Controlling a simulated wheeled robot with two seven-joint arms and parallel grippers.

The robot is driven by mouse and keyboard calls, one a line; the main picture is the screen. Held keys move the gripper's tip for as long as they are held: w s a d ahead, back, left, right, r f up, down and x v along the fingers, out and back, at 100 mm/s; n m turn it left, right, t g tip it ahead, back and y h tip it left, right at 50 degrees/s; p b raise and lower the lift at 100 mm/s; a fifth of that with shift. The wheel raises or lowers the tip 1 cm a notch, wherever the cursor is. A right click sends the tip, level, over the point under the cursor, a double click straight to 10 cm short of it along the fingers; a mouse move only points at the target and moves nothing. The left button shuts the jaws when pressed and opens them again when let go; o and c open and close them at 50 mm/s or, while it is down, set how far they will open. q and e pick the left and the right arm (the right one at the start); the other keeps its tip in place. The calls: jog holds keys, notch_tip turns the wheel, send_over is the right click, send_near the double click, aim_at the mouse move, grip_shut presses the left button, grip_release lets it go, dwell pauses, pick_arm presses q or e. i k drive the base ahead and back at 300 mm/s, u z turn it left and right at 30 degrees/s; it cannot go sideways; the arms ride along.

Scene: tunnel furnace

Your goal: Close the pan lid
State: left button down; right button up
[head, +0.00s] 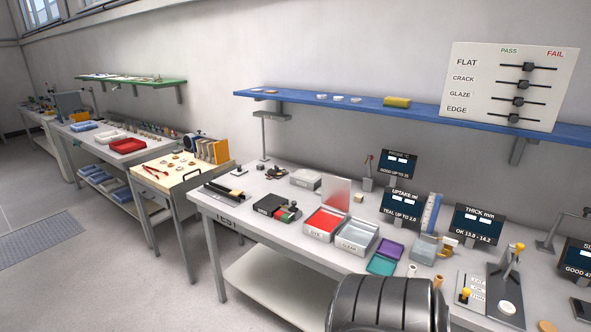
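A white pan labelled DYE (317,236) with red inside stands on the long workbench. A pale translucent square panel (336,194) stands upright at its back edge and looks like its raised lid; I cannot see a hinge. A second white pan labelled CLEAR (348,247) stands to its right with pale contents and no lid over it. Neither of my grippers is in view. A dark ridged part at the bottom centre looks like part of my own body and hides some of the bench front.
Purple (389,249) and teal (381,265) squares lie right of the pans. A black device (272,205) stands left, a white box (305,179) behind. Small displays (401,206) line the back. A blue shelf (350,103) hangs above. The bench's left front is mostly clear.

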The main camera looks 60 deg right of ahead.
aim_at(335, 192)
jog(key=i, duration=1.85)
jog(key=z, duration=3.4)
